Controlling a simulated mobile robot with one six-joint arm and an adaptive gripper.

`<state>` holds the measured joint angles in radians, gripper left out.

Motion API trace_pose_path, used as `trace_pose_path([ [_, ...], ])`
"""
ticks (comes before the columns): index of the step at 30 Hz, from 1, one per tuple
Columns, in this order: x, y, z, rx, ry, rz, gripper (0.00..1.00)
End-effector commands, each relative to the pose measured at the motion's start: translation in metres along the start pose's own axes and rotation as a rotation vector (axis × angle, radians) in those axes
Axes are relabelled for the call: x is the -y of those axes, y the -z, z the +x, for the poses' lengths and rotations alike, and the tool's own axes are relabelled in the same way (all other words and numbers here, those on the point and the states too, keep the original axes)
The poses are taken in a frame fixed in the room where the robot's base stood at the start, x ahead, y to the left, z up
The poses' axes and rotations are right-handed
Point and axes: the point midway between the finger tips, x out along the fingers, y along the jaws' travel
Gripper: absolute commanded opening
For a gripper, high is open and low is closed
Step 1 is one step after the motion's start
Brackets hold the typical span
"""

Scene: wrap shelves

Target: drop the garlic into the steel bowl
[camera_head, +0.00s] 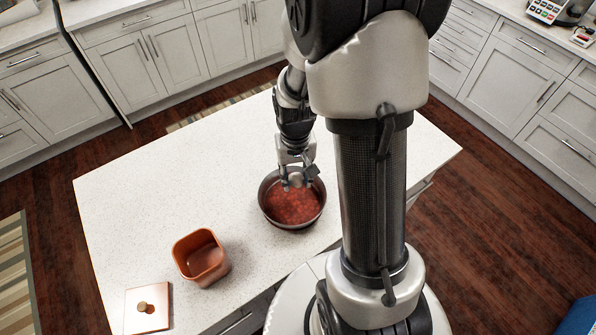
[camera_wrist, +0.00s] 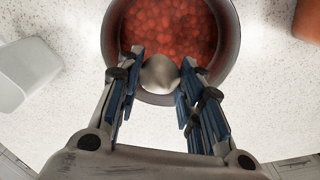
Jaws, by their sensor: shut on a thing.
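The steel bowl (camera_head: 299,226) stands on the white counter and holds several red round pieces. It also shows at the top of the wrist view (camera_wrist: 234,45). My gripper (camera_head: 296,182) is over the bowl, pointing down. In the wrist view, my gripper (camera_wrist: 160,68) is shut on the garlic (camera_wrist: 160,76), a pale round bulb between the two fingertips. The garlic shows over the bowl's near rim in that view. How high it is above the red pieces I cannot tell. In the head view the garlic is hard to make out.
An open orange-brown square container (camera_head: 201,259) stands on the counter left of the bowl. A square lid with a round knob (camera_head: 147,307) lies at the counter's front left corner. The counter (camera_head: 160,190) is clear behind and left of the bowl.

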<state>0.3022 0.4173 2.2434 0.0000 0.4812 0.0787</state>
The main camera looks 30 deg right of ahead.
Motion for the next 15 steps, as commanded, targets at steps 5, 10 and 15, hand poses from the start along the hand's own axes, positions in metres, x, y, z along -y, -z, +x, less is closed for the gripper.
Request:
trace_pose_path([
  [5,0.0,0.0,0.027,0.0,0.0,0.001,0.12],
  [10,0.0,0.0,0.041,0.001,0.0,0.001,0.12],
  [15,0.0,0.0,0.042,0.0,0.0,0.001,0.12],
])
